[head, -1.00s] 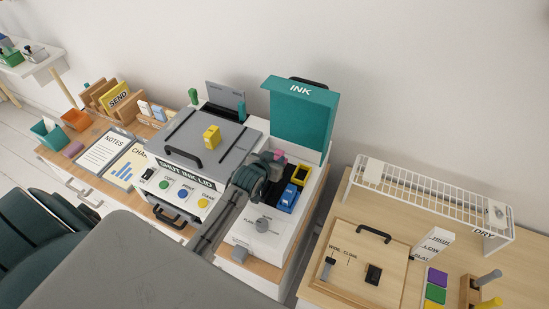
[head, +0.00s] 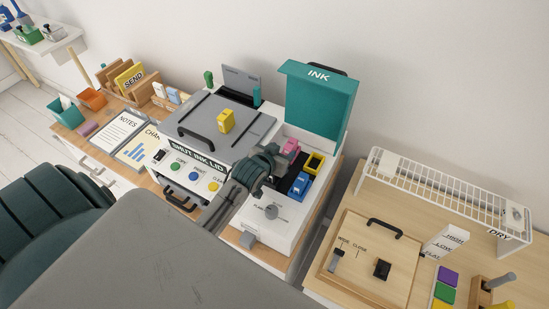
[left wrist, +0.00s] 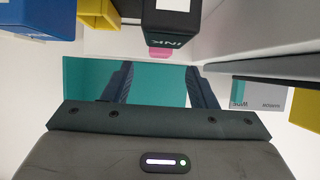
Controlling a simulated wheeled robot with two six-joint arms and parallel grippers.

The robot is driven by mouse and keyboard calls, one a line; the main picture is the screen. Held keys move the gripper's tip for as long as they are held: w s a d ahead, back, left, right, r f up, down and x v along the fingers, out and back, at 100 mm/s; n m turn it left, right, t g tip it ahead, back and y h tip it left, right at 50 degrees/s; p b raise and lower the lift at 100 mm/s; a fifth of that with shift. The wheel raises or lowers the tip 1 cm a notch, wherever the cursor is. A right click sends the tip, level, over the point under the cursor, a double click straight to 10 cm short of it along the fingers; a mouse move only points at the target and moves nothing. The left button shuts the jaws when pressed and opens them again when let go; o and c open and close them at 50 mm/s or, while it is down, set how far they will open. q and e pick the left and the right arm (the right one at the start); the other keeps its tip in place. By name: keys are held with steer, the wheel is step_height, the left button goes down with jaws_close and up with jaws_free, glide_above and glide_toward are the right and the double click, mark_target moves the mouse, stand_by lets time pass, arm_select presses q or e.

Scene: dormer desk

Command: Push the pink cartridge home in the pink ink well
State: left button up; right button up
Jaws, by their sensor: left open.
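The pink cartridge (head: 291,147) stands in the open ink bay, in or at the pink ink well. In the left wrist view its pink end (left wrist: 160,52) shows just past the dark well block (left wrist: 172,18), whose white lettering is upside down. How deep it sits I cannot tell. My left gripper (head: 270,154) is just left of the cartridge in the head view and partly blocks the bay. In the left wrist view its two fingers (left wrist: 160,86) are spread, with nothing between them. My right gripper is not in view.
The teal ink lid (head: 322,105) stands open behind the bay. A blue cartridge (head: 299,186) and a yellow-rimmed well (head: 315,162) are beside the pink one. A drying rack (head: 445,195) is at the right.

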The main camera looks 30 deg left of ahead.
arm_select(q)
steer(key=shift+b+v, duration=0.6)
steer(key=shift+v, duration=2.05)
steer(key=shift+s+f, duration=0.1)
